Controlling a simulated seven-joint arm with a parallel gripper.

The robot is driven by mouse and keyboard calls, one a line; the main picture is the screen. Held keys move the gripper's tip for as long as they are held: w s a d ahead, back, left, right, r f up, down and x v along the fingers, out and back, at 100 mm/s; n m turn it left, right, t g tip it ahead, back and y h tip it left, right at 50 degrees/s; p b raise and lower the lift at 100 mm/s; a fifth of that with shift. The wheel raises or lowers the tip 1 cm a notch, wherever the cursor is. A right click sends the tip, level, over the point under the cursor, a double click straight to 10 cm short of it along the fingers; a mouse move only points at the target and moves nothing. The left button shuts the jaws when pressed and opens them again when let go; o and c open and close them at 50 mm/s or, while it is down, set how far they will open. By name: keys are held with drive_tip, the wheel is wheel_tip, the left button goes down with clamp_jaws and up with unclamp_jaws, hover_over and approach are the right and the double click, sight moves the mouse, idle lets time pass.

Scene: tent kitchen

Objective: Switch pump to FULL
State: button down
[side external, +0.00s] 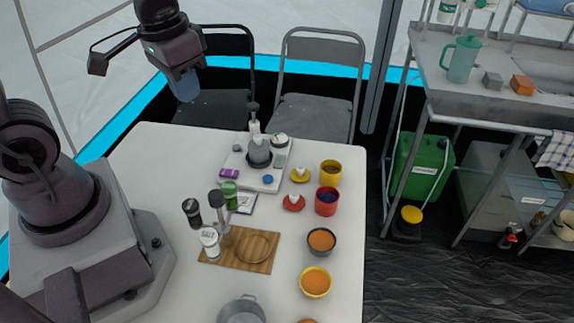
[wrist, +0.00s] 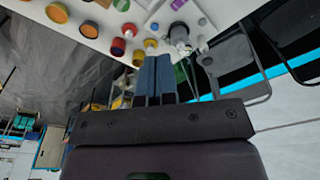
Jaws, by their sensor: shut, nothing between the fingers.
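No label reading pump or FULL is legible, and I cannot tell for certain which thing is the pump. A grey round-bodied device (side external: 259,152) with an upright top stands on a white board (side external: 240,177) at the far side of the table. It also shows in the wrist view (wrist: 180,35). A small blue knob (side external: 268,179) is near it. A green jerrycan (side external: 421,165) with a hose stands under the sink, beside a dark unit with a yellow disc (side external: 411,214). My gripper (side external: 186,92) is shut and empty, raised above the far left table edge. Its blue fingers (wrist: 155,80) are together.
Yellow (side external: 330,174) and red (side external: 326,201) mugs and several orange-filled bowls line the table's right side. Two chairs (side external: 317,100) stand behind the table. The sink counter (side external: 440,75) is at right.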

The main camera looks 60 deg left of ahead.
drive_tip(key=s+d+r+m+t, duration=0.1)
drive_tip(key=s+d+r+t, duration=0.2)
drive_tip(key=r, duration=0.5)
drive_tip(key=shift+s+d+r+m+t, duration=0.2)
drive_tip(key=shift+m+t, duration=0.1)
drive_tip(key=shift+t, duration=0.3)
